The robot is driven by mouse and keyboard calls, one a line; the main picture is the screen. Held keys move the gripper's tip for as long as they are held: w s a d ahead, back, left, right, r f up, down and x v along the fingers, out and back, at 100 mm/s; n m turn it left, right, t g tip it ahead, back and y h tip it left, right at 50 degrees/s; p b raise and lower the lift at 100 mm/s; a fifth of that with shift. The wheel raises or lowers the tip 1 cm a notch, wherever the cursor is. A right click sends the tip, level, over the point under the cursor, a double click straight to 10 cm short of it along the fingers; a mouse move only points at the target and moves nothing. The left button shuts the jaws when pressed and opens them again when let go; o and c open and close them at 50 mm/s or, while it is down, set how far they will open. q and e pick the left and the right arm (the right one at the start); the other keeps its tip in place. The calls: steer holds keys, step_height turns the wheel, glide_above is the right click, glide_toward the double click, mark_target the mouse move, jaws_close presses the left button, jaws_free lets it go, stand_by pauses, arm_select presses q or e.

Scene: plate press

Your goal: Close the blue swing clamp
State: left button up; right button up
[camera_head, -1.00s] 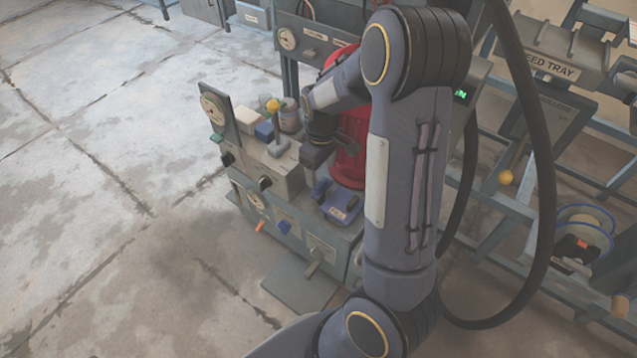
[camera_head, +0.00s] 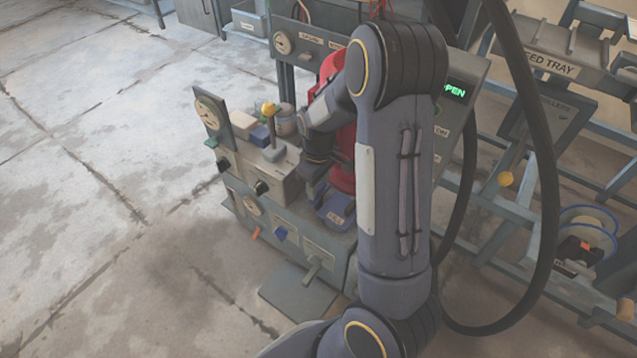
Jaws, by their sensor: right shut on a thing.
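The blue swing clamp (camera_head: 338,208) sits on the front right of the press bench, beside the red press body (camera_head: 342,177). My right arm reaches across the middle of the view, and my right gripper (camera_head: 316,182) points down at the clamp's left end. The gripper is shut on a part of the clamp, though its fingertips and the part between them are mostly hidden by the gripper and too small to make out. My left gripper is not in view.
A display (camera_head: 455,90) shows green letters ending in "PEN". A dark hose loops at right. The floor at left is clear.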

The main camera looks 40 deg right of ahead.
steer(key=m+p, duration=0.2)
steer(key=m, duration=0.1)
steer(key=shift+r+p, duration=0.2)
steer(key=shift+p, duration=0.2)
steer(key=m+p, duration=0.3)
steer(key=m, duration=0.2)
steer(key=shift+m, duration=0.4)
steer(key=m+p, duration=0.3)
steer(key=m, duration=0.1)
steer(key=shift+m, duration=0.3)
steer(key=shift+f+m+p, duration=0.15)
steer(key=shift+m+p, duration=0.95)
steer(key=shift+m, duration=1.1)
steer(key=o, duration=1)
